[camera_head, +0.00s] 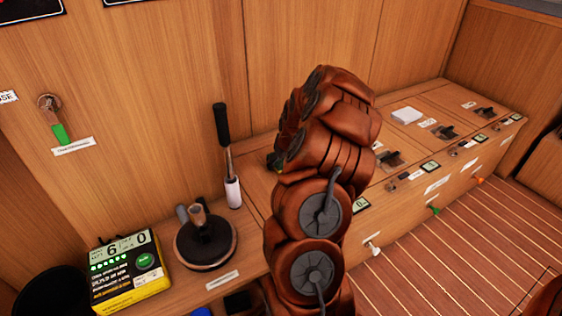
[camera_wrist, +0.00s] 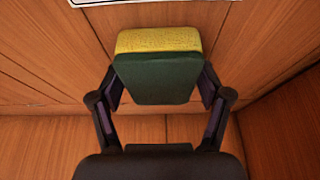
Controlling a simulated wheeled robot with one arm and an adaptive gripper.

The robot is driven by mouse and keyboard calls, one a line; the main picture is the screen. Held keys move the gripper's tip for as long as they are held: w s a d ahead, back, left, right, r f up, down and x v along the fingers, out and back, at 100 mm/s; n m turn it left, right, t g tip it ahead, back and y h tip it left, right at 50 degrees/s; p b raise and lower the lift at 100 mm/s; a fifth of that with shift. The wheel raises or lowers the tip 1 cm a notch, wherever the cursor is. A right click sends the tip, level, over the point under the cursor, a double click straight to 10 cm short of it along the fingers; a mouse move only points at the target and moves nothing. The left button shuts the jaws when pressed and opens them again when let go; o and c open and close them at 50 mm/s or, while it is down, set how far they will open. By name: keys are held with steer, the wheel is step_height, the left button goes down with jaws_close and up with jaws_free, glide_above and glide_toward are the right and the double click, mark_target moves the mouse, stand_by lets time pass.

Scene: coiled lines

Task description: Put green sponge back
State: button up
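The sponge (camera_wrist: 155,80) is a block with a dark green face and a yellow layer along its far edge. It shows in the wrist view between the two fingers of my gripper (camera_wrist: 160,88). The fingers press against its left and right sides, and it is held in front of the wooden panelling. In the head view my copper-coloured arm stands in the middle and hides most of the gripper and sponge. I cannot tell which spot is the sponge's own place.
A yellow device with a display (camera_head: 126,270), a dark round winch (camera_head: 205,242) and an upright black-handled lever (camera_head: 226,150) stand on the left ledge. A green-handled lever (camera_head: 58,130) is on the wall. A counter with several latches (camera_head: 445,131) and a white block (camera_head: 406,115) runs right.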

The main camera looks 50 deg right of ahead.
steer(key=shift+o, duration=0.8)
steer(key=shift+r, duration=0.1)
steer(key=shift+r, duration=0.25)
steer(key=p+v, duration=0.3)
steer(key=v, duration=0.8)
steer(key=shift+r, duration=0.25)
steer(key=shift+s, duration=0.15)
